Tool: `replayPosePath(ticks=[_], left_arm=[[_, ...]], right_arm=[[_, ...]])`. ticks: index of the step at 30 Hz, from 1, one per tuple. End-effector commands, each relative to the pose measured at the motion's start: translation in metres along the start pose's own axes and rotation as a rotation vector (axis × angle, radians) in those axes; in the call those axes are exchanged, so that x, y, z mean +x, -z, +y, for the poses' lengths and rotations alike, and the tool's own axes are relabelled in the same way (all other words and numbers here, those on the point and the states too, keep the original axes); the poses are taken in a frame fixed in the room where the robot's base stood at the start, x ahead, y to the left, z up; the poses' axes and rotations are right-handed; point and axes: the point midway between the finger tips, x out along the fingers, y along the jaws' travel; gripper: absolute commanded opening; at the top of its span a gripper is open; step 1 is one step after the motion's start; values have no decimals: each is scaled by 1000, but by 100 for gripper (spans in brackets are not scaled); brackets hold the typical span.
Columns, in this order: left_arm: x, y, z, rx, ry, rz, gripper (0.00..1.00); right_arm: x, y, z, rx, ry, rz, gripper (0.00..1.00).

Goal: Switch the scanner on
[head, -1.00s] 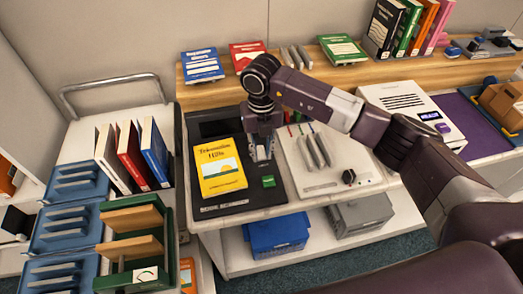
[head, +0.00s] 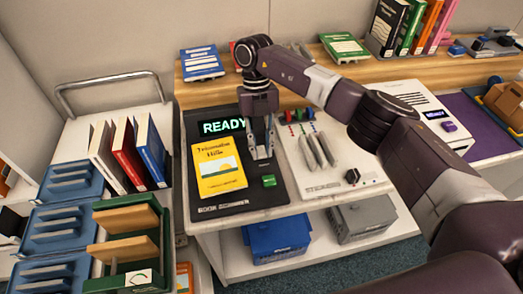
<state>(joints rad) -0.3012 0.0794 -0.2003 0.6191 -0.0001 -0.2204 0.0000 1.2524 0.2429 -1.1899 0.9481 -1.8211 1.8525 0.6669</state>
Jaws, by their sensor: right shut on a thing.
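The black book scanner (head: 238,204) lies on the white-topped desk. Its display (head: 222,127) is lit and reads READY. A yellow book (head: 218,168) lies on the scanner, left of a green button (head: 268,181). My right gripper (head: 262,155) points down over the scanner's right side, beside the yellow book and behind the green button. Its fingers are shut on a small part there, which they hide from view. My left gripper is not in view.
A white panel (head: 335,184) with two grey levers and a black knob is right of the scanner. Books stand on the wooden shelf (head: 300,71) behind. A cart with upright books (head: 126,155) and blue trays (head: 61,229) is at left. Blue and grey bins are below.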

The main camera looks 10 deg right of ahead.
Motion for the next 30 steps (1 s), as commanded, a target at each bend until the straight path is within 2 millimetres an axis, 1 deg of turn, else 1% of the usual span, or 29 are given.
replayPosePath(ticks=[11, 12, 16, 25, 28, 30], left_arm=[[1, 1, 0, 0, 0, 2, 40], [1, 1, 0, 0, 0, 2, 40], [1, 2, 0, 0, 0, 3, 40], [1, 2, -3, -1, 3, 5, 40], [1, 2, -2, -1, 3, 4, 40], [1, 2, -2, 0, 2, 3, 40]], right_arm=[[-2, 0, 0, 0, -2, 7, 0], [-2, 0, 0, 0, -2, 7, 23], [-2, 0, 0, 0, -2, 7, 38], [-3, 0, 0, 1, -1, 7, 38], [-11, 0, 0, 1, -2, 6, 38], [-22, -1, 0, 1, -2, 4, 38]])
